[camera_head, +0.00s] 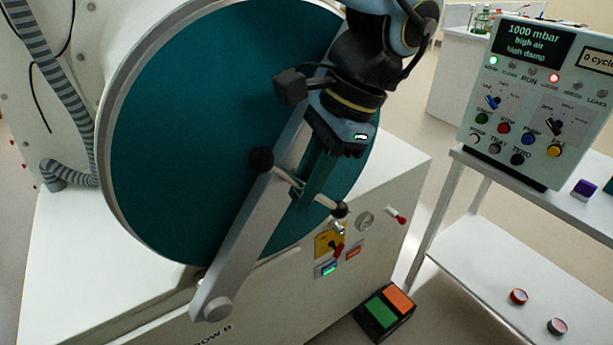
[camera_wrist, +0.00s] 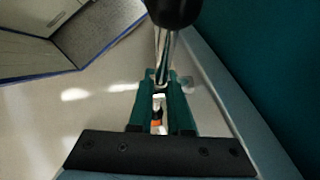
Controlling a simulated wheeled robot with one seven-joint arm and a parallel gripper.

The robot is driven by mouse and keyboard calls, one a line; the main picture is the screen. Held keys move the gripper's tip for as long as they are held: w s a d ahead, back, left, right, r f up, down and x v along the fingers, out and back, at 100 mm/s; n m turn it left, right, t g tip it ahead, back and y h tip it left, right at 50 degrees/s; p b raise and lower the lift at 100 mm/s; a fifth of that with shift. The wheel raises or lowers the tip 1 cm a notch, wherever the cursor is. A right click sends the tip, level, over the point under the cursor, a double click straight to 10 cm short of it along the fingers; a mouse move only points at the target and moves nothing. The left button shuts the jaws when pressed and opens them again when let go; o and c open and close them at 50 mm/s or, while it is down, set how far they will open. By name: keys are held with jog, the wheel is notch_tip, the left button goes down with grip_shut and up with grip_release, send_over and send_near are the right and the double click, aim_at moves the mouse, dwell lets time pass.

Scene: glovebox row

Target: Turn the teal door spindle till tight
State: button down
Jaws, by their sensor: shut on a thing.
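The large round teal door (camera_head: 200,120) fills the left and middle of the head view. A grey clamp bar (camera_head: 250,225) crosses its face at a slant. The spindle's handle is a thin metal bar (camera_head: 318,199) with a black ball at each end, set on the clamp bar. My gripper (camera_head: 302,192) has teal fingers and reaches down from the upper right. It is shut on the spindle bar between the hub and the lower right ball. In the wrist view, the spindle bar (camera_wrist: 162,55) runs down between my fingertips (camera_wrist: 160,84). The hub is partly hidden.
A control panel (camera_head: 540,100) reading 1000 mbar stands on a white cart (camera_head: 490,215) at the right. A pedal box (camera_head: 385,311) lies on the floor. A ribbed hose (camera_head: 55,75) hangs at left.

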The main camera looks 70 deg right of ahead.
jog(key=shift+a+f, duration=0.1)
jog(key=shift+f, duration=0.05)
jog(key=c, duration=0.9)
grip_release()
jog(key=shift+o, duration=0.2)
jog(key=b+v, duration=0.2)
jog(key=v, duration=0.9)
jog(key=shift+b, duration=0.3)
jog(key=shift+w, duration=0.1)
